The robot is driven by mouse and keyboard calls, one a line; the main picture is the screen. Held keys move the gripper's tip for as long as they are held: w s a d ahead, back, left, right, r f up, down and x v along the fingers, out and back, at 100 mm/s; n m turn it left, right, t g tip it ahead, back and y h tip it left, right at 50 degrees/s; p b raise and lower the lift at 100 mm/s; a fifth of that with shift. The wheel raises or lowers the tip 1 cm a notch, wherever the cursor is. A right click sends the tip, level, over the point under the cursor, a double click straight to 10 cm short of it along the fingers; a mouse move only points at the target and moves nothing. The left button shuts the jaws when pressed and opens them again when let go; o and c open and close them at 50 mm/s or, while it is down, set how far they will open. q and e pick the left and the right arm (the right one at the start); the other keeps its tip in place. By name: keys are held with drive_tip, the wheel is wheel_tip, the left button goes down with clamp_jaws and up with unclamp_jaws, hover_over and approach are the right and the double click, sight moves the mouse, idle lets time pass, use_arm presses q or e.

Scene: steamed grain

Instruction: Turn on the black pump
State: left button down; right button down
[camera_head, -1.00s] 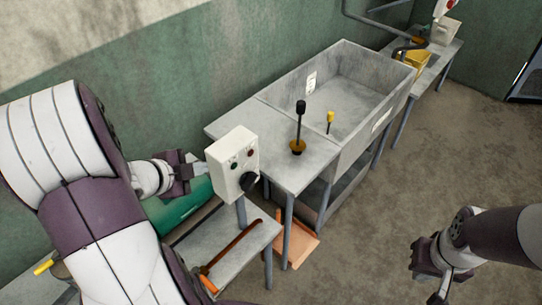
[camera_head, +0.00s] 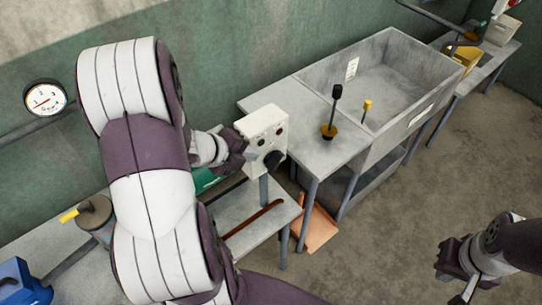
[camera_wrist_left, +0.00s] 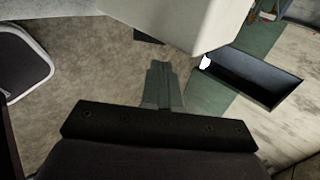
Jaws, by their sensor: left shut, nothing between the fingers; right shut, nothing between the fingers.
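I cannot pick out a black pump with certainty. A white control box (camera_head: 262,140) with small buttons on its front and a black knob (camera_head: 274,160) at its lower corner stands on a post. My left gripper (camera_head: 241,148) is shut and empty, close by the box's left side; I cannot tell whether they touch. In the left wrist view, its closed fingers (camera_wrist_left: 162,78) point toward a pale block, probably the box (camera_wrist_left: 185,18). My right gripper (camera_head: 455,288) is shut and empty over open floor at lower right, away from the box.
A gauge (camera_head: 45,98) is on the left wall. A blue object (camera_head: 22,282) sits at lower left. The floor at right is clear.

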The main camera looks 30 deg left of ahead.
sight(280, 154)
use_arm(q)
drive_tip(key=x, duration=0.8)
drive_tip(key=shift+w, duration=0.1)
drive_tip(key=shift+w+d+f, duration=0.1)
drive_tip(key=shift+w+f, duration=0.2)
drive_tip(key=shift+f, duration=0.05)
drive_tip(key=shift+p, duration=0.3)
drive_tip(key=p, duration=0.1)
drive_tip(key=r+g+p, duration=0.1)
drive_tip(key=shift+w+d+p, duration=0.25)
drive_tip(key=shift+w+p, duration=0.1)
drive_tip(key=shift+p, duration=0.05)
drive_tip(key=shift+w+f+b, duration=0.15)
drive_tip(key=shift+f+b, duration=0.2)
drive_tip(key=shift+b, duration=0.15)
drive_tip(key=shift+w+y, duration=0.25)
drive_tip(key=shift+y, duration=0.05)
drive_tip(key=shift+d, duration=0.1)
